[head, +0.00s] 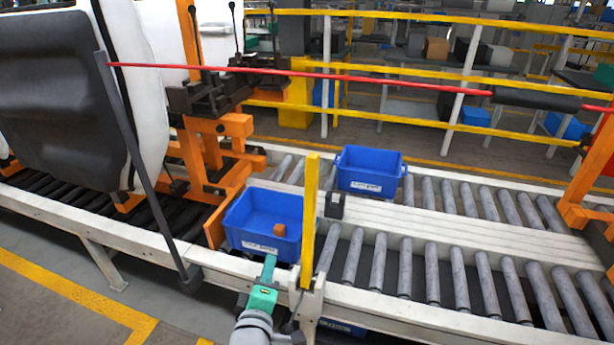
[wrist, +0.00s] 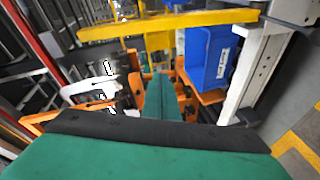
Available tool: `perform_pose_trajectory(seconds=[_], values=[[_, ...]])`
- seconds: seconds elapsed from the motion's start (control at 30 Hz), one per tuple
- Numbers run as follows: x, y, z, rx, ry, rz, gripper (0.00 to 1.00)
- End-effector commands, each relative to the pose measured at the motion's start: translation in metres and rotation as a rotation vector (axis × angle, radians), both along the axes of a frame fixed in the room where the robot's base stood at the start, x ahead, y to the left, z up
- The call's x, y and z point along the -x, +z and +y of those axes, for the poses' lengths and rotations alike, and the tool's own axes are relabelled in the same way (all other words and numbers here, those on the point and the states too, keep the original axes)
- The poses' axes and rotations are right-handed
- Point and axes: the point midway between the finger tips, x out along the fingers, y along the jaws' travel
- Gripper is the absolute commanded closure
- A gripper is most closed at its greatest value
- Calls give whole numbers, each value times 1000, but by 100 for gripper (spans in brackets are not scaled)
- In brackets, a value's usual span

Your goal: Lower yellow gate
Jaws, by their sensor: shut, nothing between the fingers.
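The yellow gate (head: 309,220) is a flat bar standing upright from a pale bracket (head: 308,298) on the conveyor's near rail. In the wrist view the yellow gate (wrist: 165,24) crosses the top of the picture, apart from the fingertips. My gripper (head: 270,260), with green fingers, is just left of the gate's lower part, in front of the near blue bin. In the wrist view my gripper (wrist: 159,80) has its fingers together with nothing between them. Whether it touches the bin or the gate is unclear.
The near blue bin (head: 240,242) holds a small brown block (head: 279,230). Another blue bin (head: 370,170) stands on the far rollers. The rollers (head: 430,270) right of the gate are clear. A red bar (head: 400,85) and yellow railings (head: 420,70) run behind.

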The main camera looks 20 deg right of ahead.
Motion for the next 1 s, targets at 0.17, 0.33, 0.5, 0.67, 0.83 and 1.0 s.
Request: perform_pose_trajectory(seconds=[0.17, 0.33, 0.5, 0.67, 0.83, 1.0], values=[[-21, 65, -22, 117, -69, 22, 100], [-26, 120, -39, 203, -134, 57, 100], [-25, 157, -50, 253, -178, 89, 100], [-23, 173, -55, 273, -198, 104, 100], [-23, 175, -55, 276, -201, 111, 100], [-23, 174, -55, 276, -201, 109, 100]])
